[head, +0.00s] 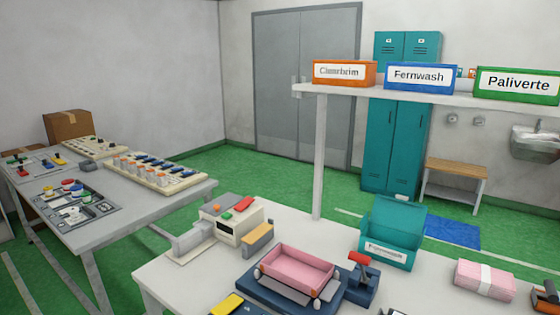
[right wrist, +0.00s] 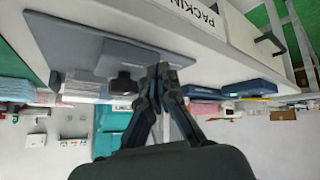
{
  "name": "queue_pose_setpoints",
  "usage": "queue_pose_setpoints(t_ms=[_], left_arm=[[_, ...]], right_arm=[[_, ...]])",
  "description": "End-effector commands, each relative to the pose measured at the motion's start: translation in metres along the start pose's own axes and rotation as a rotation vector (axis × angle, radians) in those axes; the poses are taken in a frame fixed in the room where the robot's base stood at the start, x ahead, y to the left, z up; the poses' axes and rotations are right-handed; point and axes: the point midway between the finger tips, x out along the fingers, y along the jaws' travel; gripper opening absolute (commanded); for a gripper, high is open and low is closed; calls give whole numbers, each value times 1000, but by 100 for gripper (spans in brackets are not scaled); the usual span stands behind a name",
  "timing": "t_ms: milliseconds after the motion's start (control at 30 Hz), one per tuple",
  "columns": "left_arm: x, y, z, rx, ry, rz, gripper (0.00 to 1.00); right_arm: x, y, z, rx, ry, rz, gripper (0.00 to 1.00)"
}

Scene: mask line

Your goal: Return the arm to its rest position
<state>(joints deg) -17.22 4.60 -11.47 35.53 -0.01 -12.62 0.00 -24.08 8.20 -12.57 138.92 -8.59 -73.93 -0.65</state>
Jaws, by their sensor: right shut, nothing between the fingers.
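My right gripper (right wrist: 158,72) shows in the right wrist view, its dark fingers together and nothing between them. That view is upside down, with a white table edge (right wrist: 70,60) and a grey panel (right wrist: 85,38) beyond the fingers. I cannot tell whether the fingers touch anything. Neither arm shows in the head view, and my left gripper is in neither view.
In the head view a near table (head: 185,285) bears a pink tray (head: 297,268), a teal box (head: 388,258) and a small machine (head: 233,230). A shelf (head: 425,97) with labelled bins stands behind. Another table (head: 130,227) is at left. Green floor (head: 280,185) lies between.

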Motion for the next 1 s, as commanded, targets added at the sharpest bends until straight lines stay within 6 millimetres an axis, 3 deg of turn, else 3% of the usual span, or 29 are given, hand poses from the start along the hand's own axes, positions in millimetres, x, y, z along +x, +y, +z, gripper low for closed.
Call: queue_pose_setpoints(t_ms=[33,100,333,467,667,867,1000], left_arm=[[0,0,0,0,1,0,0],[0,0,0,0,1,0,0],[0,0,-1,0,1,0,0],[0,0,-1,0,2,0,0],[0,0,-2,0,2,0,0],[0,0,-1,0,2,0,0],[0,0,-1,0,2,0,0]], right_arm=[[-4,-2,23,23,-73,-20,0],[-10,-6,50,49,-163,-45,0],[-35,-18,122,114,-414,-118,0],[3,-24,135,108,-417,-118,0],[57,-36,171,103,-442,-124,0],[120,-55,238,95,-481,-133,0],[159,-70,304,87,-512,-140,0]])
